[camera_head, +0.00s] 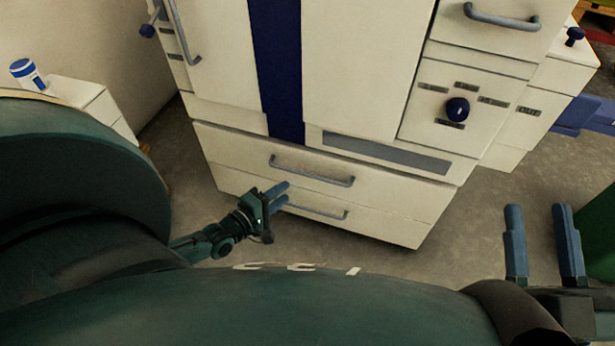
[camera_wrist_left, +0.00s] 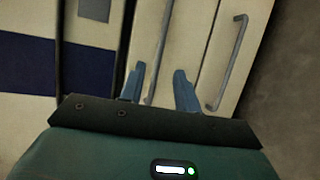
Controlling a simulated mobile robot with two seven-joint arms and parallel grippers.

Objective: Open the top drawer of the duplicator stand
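The duplicator stand is the cream lower part of the large cabinet, with two stacked drawers. The top drawer (camera_head: 240,150) looks shut and has a grey bar handle (camera_head: 312,172). The lower drawer (camera_head: 385,222) also looks shut, with its own bar handle (camera_head: 318,213). My left gripper (camera_head: 284,194) is open and empty, just in front of the drawers and below the top handle's left end. In the left wrist view, the top handle (camera_wrist_left: 164,55) appears between its two blue fingers (camera_wrist_left: 160,88); contact cannot be told. My right gripper (camera_head: 542,243) is open and empty, far right.
The cabinet above has a blue stripe (camera_head: 275,60), a dark blue knob (camera_head: 457,109) and more bar handles. Grey floor (camera_head: 400,270) is free in front of the drawers.

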